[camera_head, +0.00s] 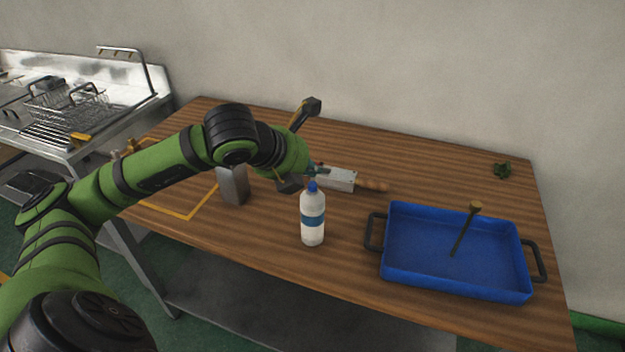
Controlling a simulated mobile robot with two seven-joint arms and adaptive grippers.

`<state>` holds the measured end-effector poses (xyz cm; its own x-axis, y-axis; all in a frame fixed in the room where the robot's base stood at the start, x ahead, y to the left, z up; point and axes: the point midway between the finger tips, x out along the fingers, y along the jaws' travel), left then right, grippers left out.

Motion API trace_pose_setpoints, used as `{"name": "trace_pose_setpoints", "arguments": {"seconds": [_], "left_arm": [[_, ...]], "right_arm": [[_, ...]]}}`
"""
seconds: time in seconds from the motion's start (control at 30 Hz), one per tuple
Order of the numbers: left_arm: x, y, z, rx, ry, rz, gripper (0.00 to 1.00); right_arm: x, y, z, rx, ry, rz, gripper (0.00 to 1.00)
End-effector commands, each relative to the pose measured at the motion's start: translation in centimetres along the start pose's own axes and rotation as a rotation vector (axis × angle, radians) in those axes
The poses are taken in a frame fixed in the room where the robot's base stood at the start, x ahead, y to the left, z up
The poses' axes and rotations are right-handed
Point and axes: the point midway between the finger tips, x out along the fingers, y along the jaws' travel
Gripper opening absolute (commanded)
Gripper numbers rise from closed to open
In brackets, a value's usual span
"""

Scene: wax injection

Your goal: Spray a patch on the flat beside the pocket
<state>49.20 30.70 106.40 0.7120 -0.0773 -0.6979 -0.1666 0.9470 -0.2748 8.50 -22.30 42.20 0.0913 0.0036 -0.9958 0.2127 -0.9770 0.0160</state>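A light metal block (337,179) with a wooden handle (371,186) lies near the middle of the wooden table. No pocket can be made out on it at this size. My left gripper (304,165) is just left of the block, and my wrist hides most of it. A small teal piece (319,170) shows at the gripper, in front of the block's left end; I cannot tell whether it is held. A white bottle (312,225) with a blue cap and blue band stands upright in front of the block. My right gripper is not in view.
A blue tray (398,279) with black handles is at the right, with a thin stick (465,231) in it. A grey block (233,187) stands by a yellow outline (190,216). A metal sink unit (110,133) is left.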

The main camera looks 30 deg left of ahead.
Motion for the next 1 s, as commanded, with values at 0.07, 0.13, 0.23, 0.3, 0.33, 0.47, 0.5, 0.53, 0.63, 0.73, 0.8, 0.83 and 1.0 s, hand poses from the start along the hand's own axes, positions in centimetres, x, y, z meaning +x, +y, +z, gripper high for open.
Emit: {"name": "trace_pose_setpoints", "arguments": {"seconds": [0.07,0.13,0.23,0.3,0.33,0.47,0.5,0.53,0.63,0.73,0.8,0.83,1.0], "left_arm": [[-0.8,-0.4,0.9,0.000,-0.004,-0.002,0.00],[-1.4,-0.6,1.4,0.000,-0.003,-0.001,0.00],[-2.1,-0.9,2.0,0.000,-0.003,-0.003,0.00],[-2.6,-1.0,2.5,0.001,-0.003,-0.002,0.00],[-2.8,-1.1,2.7,0.001,-0.003,-0.001,0.00],[-3.4,-1.4,3.3,0.001,-0.003,-0.002,0.00],[-3.5,-1.4,3.4,0.001,-0.003,-0.001,0.00],[-3.5,-1.4,3.4,0.001,-0.002,-0.001,0.00],[-3.5,-1.4,3.4,0.001,-0.001,0.000,0.00],[-3.5,-1.4,3.4,0.000,-0.001,0.000,0.00],[-3.5,-1.4,3.4,0.000,-0.001,0.000,0.00],[-3.5,-1.4,3.4,0.000,-0.001,0.000,0.00],[-3.5,-1.4,3.4,0.000,-0.001,0.000,0.00]], "right_arm": [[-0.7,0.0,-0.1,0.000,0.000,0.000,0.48],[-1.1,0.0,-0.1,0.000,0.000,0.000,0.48],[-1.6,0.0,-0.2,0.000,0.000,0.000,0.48],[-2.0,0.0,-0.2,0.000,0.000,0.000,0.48],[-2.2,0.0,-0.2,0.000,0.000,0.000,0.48],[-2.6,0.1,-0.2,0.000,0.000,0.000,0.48],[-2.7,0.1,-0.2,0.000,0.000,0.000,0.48],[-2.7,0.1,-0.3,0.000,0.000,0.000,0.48],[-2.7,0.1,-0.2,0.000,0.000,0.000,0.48],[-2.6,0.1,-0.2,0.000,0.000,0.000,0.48],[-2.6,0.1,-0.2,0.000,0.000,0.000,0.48],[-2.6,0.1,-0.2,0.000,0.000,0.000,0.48],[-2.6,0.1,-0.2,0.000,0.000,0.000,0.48]]}}
